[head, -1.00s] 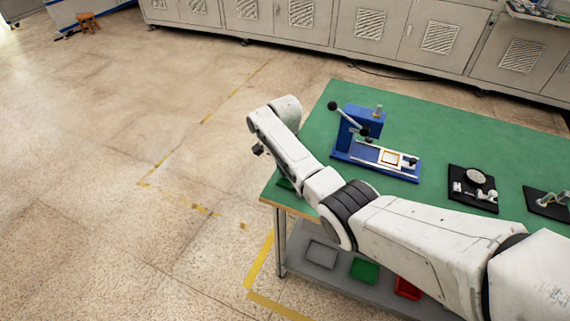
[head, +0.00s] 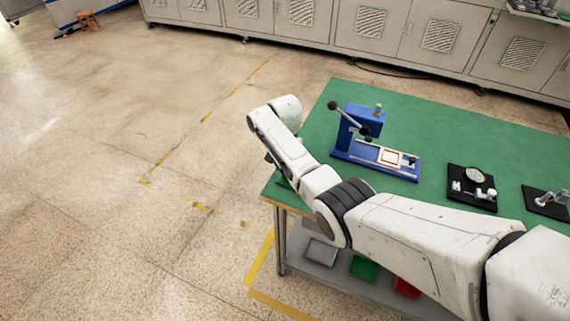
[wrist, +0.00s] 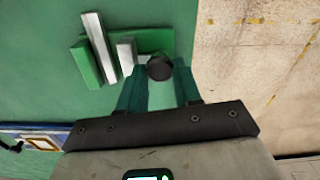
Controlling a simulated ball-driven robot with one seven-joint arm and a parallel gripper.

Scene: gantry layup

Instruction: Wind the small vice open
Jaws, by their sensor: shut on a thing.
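The small vice (wrist: 86,65) is green with pale grey jaw plates and lies on the green table top in the wrist view. A gap shows between its jaws. Its dark round knob (wrist: 159,67) is at the right end of the vice. My gripper (wrist: 161,75) is shut on this knob, with one teal finger on each side of it. In the head view my arm hides nearly all of the vice; only a bit of green (head: 284,183) shows beside the wrist.
A blue press (head: 352,130) with a lever stands on the green table (head: 440,125). Black plates with small fittings (head: 472,187) lie to its right. The table edge and bare floor are close to the vice's knob side. Bins (head: 363,268) sit on the shelf below.

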